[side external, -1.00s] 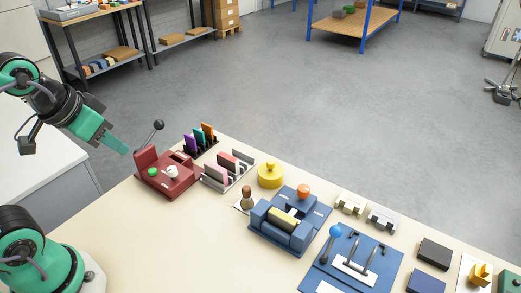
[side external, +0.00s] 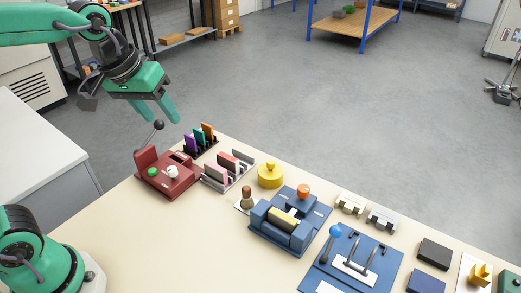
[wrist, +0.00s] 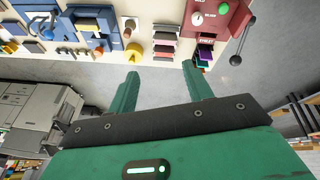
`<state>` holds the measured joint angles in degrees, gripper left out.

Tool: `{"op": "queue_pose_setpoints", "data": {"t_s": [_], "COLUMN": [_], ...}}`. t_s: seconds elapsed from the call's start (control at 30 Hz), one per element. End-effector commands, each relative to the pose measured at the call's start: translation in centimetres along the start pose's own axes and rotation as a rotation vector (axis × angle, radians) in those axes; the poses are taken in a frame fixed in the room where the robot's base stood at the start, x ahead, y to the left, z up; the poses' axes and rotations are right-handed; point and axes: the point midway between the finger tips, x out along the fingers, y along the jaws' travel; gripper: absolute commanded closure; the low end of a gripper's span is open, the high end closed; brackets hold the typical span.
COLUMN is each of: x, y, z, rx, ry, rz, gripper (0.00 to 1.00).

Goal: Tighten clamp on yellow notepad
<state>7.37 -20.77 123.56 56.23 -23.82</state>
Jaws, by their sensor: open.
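A yellow block that looks like the notepad (side external: 284,217) lies between the jaws of a blue clamp fixture (side external: 270,236) on the table. An orange knob (side external: 303,191) stands on the fixture's far side. Whether the jaws press on the pad, I cannot tell. The blue fixture also shows at the top left of the wrist view (wrist: 88,24). My gripper (side external: 160,112) is open and empty, with its fingers pointing down. It is high, at upper left in the side view, near the black ball lever and well apart from the clamp. Its two fingers are spread in the wrist view (wrist: 160,72).
A red device (side external: 170,180) with a black ball lever (side external: 158,125) is at the table's left. Racks of coloured pads (side external: 230,166), a yellow knobbed weight (side external: 270,176) and a brown-topped stamp (side external: 246,199) stand between it and the clamp. A blue lever board (side external: 318,279) is to the right.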

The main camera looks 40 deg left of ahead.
Motion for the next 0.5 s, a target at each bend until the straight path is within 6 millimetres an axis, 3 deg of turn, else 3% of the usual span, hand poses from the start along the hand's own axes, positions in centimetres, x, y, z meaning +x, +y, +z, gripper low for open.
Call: {"op": "queue_pose_setpoints", "data": {"t_s": [0.5], "x": [5.1], "y": [9.0], "z": [-6.2], "rx": [-0.296], "ry": [-0.13], "rz": [-0.045], "gripper": [0.5]}}
